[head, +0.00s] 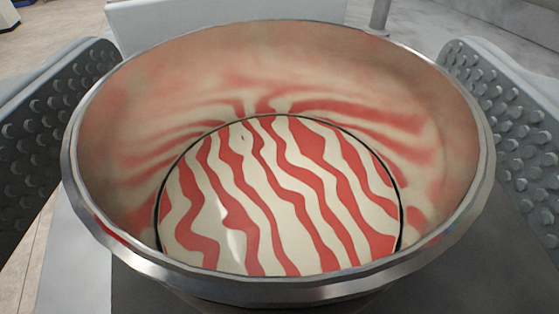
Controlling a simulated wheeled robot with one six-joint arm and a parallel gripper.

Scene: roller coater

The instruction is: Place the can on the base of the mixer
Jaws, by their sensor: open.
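The can (118,225) is a wide, open metal can with a silver rim, and it fills most of the head view. Inside it is a liquid (285,205) with wavy red and cream stripes. The inner wall mirrors the red streaks. My gripper (279,150) is open, with one grey studded finger at the left of the can and one at the right. The can stands upright between the fingers; I cannot tell whether they touch it. The can's lower part is mostly hidden below its rim. I cannot make out the mixer's base for certain.
A grey flat surface (75,275) shows below the can at the lower left. A pale box-like body (160,22) stands behind the can at the top. A thin metal post (380,16) rises at the back right. Tiled floor (30,50) shows at the upper left.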

